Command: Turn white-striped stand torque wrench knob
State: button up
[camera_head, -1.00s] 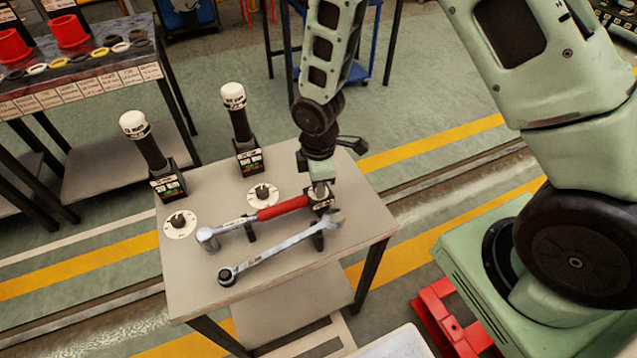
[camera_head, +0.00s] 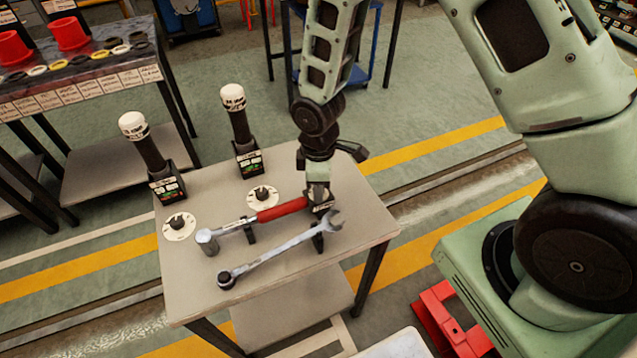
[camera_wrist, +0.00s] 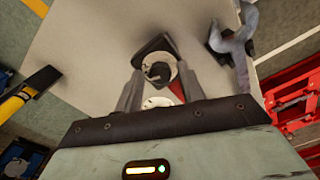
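The torque wrench (camera_head: 281,210) with a red handle lies on small black supports on the grey table, its silver head at the left. My gripper (camera_head: 319,192) points down over the handle's right end and hides part of it. In the wrist view, my two grey fingers (camera_wrist: 159,82) stand apart on either side of a dark knob-like end with a pale round face (camera_wrist: 158,71). A bit of red handle shows beside the right finger. Gaps show beside the knob, and I see no clear contact. White stripes on the stand cannot be made out.
A silver open-ended wrench (camera_head: 285,247) lies in front on the same table (camera_head: 190,290). Two white dials with black knobs (camera_head: 180,226) (camera_head: 262,197) and two upright black tools with white caps (camera_head: 145,145) (camera_head: 238,130) stand at the left and back.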

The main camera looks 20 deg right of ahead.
jog(key=shift+r, duration=0.1)
notch_tip(320, 180, up, 17)
jog(key=shift+b, duration=0.35)
dwell(0.4)
jog(key=shift+r, duration=0.15)
jog(key=s+a+r+m, duration=0.2)
jog(key=s+a, duration=0.1)
jog(key=s, duration=0.7)
jog(key=s+a+r+m, duration=0.2)
jog(key=s+a+m, duration=0.1)
jog(key=s, duration=0.7)
jog(key=shift+r+y, duration=0.3)
